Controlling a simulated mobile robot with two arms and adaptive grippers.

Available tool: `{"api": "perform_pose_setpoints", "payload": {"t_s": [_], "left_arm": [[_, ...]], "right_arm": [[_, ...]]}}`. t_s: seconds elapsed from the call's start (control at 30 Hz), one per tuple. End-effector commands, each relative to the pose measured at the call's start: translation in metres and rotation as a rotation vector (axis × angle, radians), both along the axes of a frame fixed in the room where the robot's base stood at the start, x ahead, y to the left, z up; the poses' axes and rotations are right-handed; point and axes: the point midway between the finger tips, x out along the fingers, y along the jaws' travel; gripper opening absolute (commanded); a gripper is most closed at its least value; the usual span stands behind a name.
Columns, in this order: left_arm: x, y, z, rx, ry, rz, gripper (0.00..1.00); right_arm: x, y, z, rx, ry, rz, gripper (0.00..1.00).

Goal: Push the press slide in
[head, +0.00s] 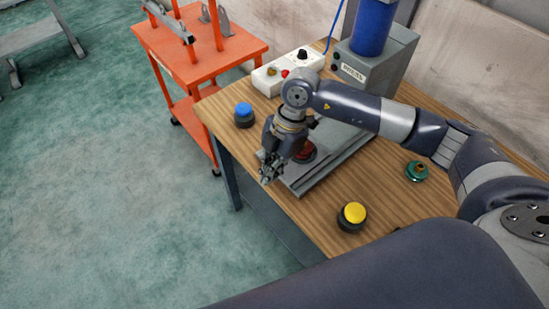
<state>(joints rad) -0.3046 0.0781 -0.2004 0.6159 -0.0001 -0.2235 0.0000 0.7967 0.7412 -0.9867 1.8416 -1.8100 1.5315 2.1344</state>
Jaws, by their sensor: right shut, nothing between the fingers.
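The grey press slide (318,176) sticks out over the wooden table from under the press (375,75), a grey housing with a blue cylinder on top. A dark red round part (305,151) sits on the slide, partly hidden by my right gripper. My right gripper (267,174) is shut and empty, pointing down at the slide's near outer end. I cannot tell whether it touches the slide. My right arm hides part of the slide and the press's lower front. My left gripper is not in view.
On the wooden table (385,210) stand a blue button (244,115), a yellow button (352,216), a green round part (416,171) and a white control box (287,73). An orange cart (188,68) stands beyond the table's left edge.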

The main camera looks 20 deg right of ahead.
Motion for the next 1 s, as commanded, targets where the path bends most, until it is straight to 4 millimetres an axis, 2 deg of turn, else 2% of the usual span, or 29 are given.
{"api": "perform_pose_setpoints", "payload": {"t_s": [0.03, 0.13, 0.27, 0.3, 0.4, 0.57, 1.0], "left_arm": [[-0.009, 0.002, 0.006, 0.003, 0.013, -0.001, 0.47], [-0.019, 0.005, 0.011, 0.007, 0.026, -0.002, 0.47], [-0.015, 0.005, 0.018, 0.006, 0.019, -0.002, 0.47], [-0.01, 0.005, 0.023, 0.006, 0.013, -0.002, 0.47], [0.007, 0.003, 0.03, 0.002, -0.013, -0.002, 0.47], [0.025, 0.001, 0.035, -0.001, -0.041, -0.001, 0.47], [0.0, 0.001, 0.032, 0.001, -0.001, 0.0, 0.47]], "right_arm": [[-0.003, 0.004, -0.009, -0.001, 0.006, 0.002, 0.0], [-0.006, 0.011, -0.03, 0.0, 0.005, 0.001, 0.0], [-0.008, 0.019, -0.055, 0.0, 0.004, 0.002, 0.0], [-0.002, 0.008, -0.05, -0.004, -0.001, -0.005, 0.0], [0.002, -0.006, -0.05, -0.002, 0.0, -0.003, 0.0], [0.006, -0.018, -0.052, -0.001, 0.0, -0.001, 0.0], [0.008, -0.023, -0.054, 0.0, 0.0, 0.0, 0.0]]}}
